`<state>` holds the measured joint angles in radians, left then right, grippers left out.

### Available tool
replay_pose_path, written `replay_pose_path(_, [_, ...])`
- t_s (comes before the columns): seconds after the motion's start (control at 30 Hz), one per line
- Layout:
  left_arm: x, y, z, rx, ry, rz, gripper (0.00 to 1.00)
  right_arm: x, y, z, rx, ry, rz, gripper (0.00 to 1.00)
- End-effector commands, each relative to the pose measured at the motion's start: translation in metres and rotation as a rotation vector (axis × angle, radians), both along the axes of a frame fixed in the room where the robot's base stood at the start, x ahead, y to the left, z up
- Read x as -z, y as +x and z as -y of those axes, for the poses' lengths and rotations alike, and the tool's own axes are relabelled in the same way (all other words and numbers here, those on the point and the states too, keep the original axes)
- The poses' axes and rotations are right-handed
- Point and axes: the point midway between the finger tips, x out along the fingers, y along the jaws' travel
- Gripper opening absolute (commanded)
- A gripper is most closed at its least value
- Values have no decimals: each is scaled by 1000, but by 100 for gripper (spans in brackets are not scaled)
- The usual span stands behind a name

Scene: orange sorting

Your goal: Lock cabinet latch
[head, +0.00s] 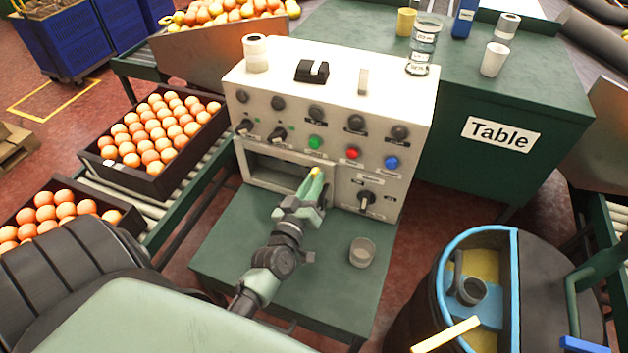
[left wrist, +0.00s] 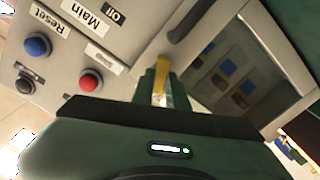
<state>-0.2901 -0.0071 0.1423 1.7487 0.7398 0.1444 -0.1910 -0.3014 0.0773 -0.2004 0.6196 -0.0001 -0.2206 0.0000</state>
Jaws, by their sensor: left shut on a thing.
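The control cabinet (head: 335,95) is a cream box with knobs and green, red and blue buttons. Its recessed window (head: 272,172) is at the lower left of the front. My left gripper (head: 313,182) reaches up to the front, right of the window. In the left wrist view its green fingers (left wrist: 158,92) are shut on a narrow yellow piece (left wrist: 162,72), which looks like the latch. It sits between the button panel and the dark-glazed door (left wrist: 235,70). The fingers hide part of the latch, so I cannot tell whether it is locked. My right gripper is not in view.
A grey cup (head: 362,252) stands on the green stand (head: 325,295) below the cabinet. Crates of oranges (head: 165,185) lie on the left conveyor. A green table (head: 545,95) with cups is at the right. A blue-rimmed drum (head: 515,270) stands at lower right.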

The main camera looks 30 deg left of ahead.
Motion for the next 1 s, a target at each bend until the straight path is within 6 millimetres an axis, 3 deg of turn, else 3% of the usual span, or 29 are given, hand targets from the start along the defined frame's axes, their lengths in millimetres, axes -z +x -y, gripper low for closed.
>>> replay_pose_path(1.0, [4, -1, -3, -2, -882, 215, 0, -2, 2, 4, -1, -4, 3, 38])
